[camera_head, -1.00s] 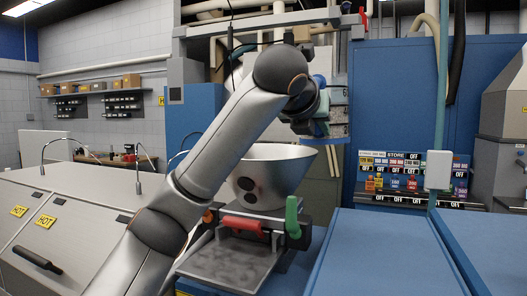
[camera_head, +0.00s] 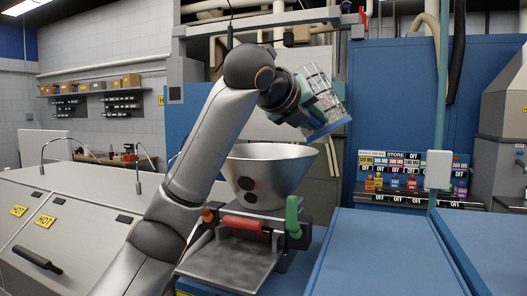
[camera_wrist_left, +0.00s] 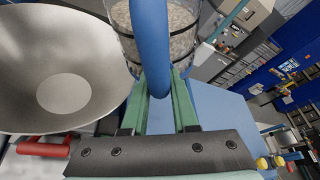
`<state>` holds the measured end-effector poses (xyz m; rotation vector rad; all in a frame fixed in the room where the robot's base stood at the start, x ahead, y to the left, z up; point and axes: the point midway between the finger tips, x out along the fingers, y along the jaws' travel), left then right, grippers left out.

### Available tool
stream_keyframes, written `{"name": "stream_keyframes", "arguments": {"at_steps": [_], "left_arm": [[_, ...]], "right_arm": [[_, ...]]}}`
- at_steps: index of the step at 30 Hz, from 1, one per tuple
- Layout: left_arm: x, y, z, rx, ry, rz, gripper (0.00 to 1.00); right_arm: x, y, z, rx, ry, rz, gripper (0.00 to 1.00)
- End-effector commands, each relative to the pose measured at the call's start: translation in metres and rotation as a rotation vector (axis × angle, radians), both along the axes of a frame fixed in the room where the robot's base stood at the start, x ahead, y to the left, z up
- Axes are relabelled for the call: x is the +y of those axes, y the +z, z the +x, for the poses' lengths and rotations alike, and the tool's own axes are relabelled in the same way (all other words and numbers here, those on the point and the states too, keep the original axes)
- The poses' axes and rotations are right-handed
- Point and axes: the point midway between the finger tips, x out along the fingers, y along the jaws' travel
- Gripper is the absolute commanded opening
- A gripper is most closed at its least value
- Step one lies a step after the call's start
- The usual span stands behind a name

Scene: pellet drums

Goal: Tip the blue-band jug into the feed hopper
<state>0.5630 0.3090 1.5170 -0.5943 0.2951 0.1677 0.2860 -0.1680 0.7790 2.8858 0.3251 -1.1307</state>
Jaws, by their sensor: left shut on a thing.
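The jug (camera_head: 326,88) has a clear ribbed wall and a blue band at its lower end in the head view. It is tilted, above the right side of the feed hopper (camera_head: 262,172), a wide metal bowl. My left gripper (camera_head: 312,108) is shut on the jug's blue handle (camera_wrist_left: 152,40), between its green fingers in the left wrist view. Pale pellets (camera_wrist_left: 182,18) show inside the jug. The hopper's inside (camera_wrist_left: 45,60) shows a pale disc at the bottom and no visible pellets. The jug's mouth is not clear. My right gripper is out of view.
The hopper stands on a machine with a red handle (camera_head: 244,225), a green lever (camera_head: 293,217) and a metal plate (camera_head: 232,262) in front. Grey cabinets marked HOT (camera_head: 80,215) stand left. A blue flat top (camera_head: 385,250) lies clear at right.

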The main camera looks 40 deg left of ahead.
Motion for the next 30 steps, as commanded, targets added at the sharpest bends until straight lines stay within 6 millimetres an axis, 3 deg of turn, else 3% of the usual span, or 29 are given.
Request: {"name": "stream_keyframes", "arguments": {"at_steps": [6,18,30], "left_arm": [[0.0036,0.0138,-0.0017,-0.037,-0.003,-0.106,0.0],[-0.0007,0.0103,-0.0007,-0.091,-0.004,-0.286,0.0],[-0.0018,0.0066,-0.0005,-0.105,-0.003,-0.334,0.0]], "right_arm": [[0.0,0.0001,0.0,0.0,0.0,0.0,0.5],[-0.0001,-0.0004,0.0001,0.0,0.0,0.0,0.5],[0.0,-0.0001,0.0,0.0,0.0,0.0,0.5]]}}
